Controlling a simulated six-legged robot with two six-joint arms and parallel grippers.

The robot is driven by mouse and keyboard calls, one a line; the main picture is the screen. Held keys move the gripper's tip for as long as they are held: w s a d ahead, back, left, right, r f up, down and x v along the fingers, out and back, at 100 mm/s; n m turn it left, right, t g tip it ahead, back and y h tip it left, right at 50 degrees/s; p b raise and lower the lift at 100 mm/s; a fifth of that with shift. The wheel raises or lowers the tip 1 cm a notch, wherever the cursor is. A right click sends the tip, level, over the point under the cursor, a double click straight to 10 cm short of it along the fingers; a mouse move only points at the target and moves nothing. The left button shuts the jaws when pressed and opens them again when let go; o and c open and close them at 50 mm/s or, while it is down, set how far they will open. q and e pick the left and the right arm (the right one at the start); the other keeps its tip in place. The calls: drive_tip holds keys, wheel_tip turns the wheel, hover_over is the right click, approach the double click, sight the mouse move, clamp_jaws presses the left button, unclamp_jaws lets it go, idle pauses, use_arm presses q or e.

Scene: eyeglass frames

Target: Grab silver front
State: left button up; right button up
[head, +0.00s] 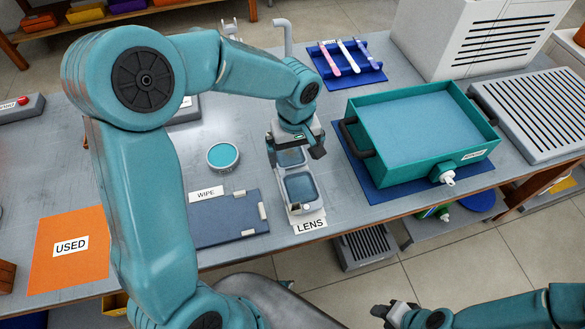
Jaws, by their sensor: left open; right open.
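I cannot clearly make out a silver front in the head view. My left gripper (296,153) is open, pointing down over the far end of a pale case (302,207) with blue-lined wells by the LENS label. The gripper hides part of that case, and I cannot tell whether it touches it. My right gripper (385,311) is at the bottom, off the table's front edge, open and far from the case.
A teal tub (365,105) with black handles stands on a blue mat right of the case. A blue WIPE pad (228,222), a round teal-topped dish (223,155) and an orange USED mat (68,275) lie left. A blue rack (347,62) holds several toothbrush-like tools.

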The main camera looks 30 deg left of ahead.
sight(294, 164)
use_arm(q)
wheel_tip(294, 164, down, 5)
drive_tip(key=shift+a+f, duration=0.15)
drive_tip(key=c, duration=0.9)
drive_tip(key=shift+c, duration=0.2)
wheel_tip(294, 164, up, 20)
drive_tip(key=shift+r+p, duration=0.1)
drive_tip(key=shift+p, duration=0.7)
